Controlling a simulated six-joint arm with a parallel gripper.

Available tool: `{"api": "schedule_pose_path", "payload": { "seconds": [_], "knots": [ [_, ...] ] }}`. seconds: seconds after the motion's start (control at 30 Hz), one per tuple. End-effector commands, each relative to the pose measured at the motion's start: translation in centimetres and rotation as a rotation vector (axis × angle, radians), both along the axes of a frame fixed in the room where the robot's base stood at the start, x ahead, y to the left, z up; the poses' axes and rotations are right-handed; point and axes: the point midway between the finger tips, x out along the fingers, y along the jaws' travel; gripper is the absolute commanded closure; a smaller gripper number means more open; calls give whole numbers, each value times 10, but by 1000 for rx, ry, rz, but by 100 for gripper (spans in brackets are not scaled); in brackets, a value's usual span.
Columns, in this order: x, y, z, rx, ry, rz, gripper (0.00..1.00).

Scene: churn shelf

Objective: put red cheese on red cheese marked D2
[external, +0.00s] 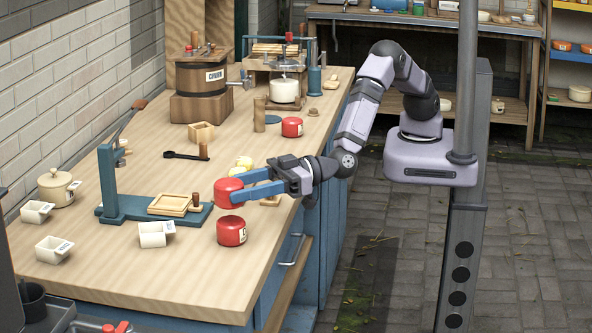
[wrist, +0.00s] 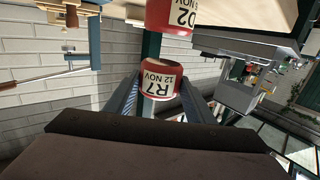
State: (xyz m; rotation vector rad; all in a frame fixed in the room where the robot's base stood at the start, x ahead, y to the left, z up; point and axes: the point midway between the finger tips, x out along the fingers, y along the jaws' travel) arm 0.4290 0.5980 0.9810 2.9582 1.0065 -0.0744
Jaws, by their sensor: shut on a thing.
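My gripper (external: 238,187) has its blue fingers shut on a red cheese (external: 228,192) above the near part of the wooden table. In the wrist view this held cheese (wrist: 160,86) carries a white label reading "R7 12 NOV", seen upside down between the fingers (wrist: 160,92). The red cheese marked D2 (external: 231,231) stands upright on the table just below the held one in the external view. It also shows, partly cut off, at the top of the wrist view (wrist: 172,14), with a visible gap between the two cheeses.
A blue press stand (external: 112,190) with a wooden tray (external: 174,204) is left of my gripper. White cups (external: 155,233) stand near the front. Another red cheese (external: 292,127) sits farther back, near a churn (external: 202,85). Pale round pieces (external: 243,162) lie behind my fingers.

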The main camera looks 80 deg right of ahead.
Motion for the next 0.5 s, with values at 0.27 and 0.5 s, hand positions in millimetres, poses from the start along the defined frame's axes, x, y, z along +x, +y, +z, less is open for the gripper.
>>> {"api": "schedule_pose_path", "payload": {
  "seconds": [0.27, 0.5],
  "knots": [
    [0, 0, -18, -1, 0, -1, 77],
    [0, 0, -36, 1, -2, 0, 77]
  ]
}}
